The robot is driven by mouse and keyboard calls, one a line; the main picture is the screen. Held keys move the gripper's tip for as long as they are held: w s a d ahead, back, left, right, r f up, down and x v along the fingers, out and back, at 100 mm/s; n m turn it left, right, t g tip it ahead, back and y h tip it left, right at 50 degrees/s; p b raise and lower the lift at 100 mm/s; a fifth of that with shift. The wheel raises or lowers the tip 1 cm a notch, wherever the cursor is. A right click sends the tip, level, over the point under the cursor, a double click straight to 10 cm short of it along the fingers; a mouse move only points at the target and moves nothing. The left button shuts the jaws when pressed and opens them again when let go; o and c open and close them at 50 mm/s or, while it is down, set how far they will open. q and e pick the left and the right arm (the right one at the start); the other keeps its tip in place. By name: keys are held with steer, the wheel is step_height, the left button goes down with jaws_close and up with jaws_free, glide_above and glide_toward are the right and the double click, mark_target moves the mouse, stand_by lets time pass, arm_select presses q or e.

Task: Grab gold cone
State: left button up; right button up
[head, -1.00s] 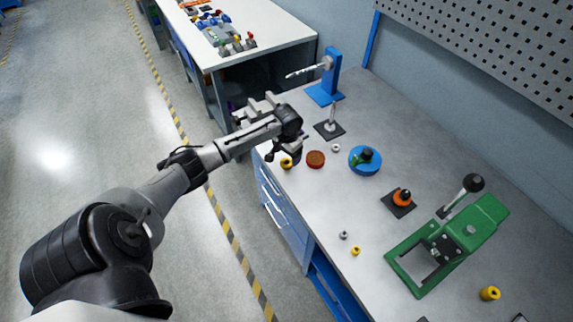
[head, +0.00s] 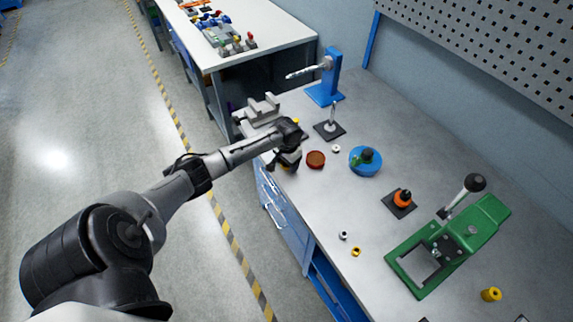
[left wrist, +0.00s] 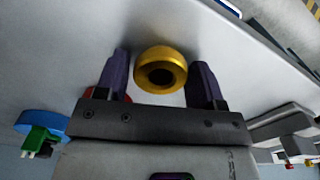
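The gold cone (left wrist: 161,71) is a round gold piece with a dark hole, standing on the grey table in the left wrist view. My left gripper (left wrist: 161,60) is open, with one dark finger on each side of the cone. Gaps show between the fingers and the cone, so it is not clamped. In the head view my left gripper (head: 288,163) is low over the table's left edge and mostly hides the cone. My right gripper is not in view.
A red-brown disc (head: 316,159) lies just right of the gripper, with a blue round base (head: 365,161) beyond it. A grey vise-like block (head: 262,109) stands behind my wrist. A green press (head: 450,245) stands farther right.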

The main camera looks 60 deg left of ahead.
arm_select(q)
steer(key=c, duration=0.7)
steer(key=shift+o, duration=0.2)
steer(key=shift+r, duration=0.1)
